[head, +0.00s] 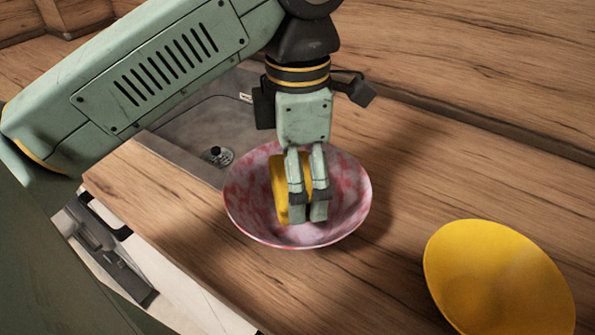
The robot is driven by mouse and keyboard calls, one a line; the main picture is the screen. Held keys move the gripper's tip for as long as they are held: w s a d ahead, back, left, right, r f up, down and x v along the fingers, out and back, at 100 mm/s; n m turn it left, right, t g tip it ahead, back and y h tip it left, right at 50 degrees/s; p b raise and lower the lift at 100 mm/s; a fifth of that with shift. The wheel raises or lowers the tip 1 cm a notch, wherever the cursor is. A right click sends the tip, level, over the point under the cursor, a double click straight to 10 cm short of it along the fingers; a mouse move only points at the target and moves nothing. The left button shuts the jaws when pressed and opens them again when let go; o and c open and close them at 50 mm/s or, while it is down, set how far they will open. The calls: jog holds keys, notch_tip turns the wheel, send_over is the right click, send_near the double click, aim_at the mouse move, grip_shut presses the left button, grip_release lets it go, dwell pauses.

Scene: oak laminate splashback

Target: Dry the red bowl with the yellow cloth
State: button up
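The red bowl (346,205), mottled red and pale pink, sits upright on the wooden counter just right of the sink. My gripper (308,212) points down inside it, its two fingers close together near the bowl's inner bottom. The yellow cloth (280,188) stands upright inside the bowl against the left side of the fingers and appears gripped. The fingers hide much of the cloth, and the exact grip and any contact with the bowl are hard to see.
A yellow round dish (498,278) lies on the counter at the lower right. A grey sink (200,130) with a drain is behind and left of the bowl. The wooden splashback (470,60) rises behind. The counter's front edge runs along the lower left. Bare counter separates bowl and dish.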

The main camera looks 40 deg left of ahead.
jog(key=shift+f+b, duration=1.1)
jog(key=shift+f, duration=0.35)
jog(key=shift+s+a+r, duration=0.1)
jog(key=shift+s+a, duration=0.25)
jog(key=shift+s, duration=0.05)
jog(key=shift+w+d, duration=0.7)
jog(key=shift+w, duration=0.1)
jog(key=shift+s+a, duration=0.7)
jog(key=shift+s, duration=0.1)
jog(key=shift+w+d, duration=0.1)
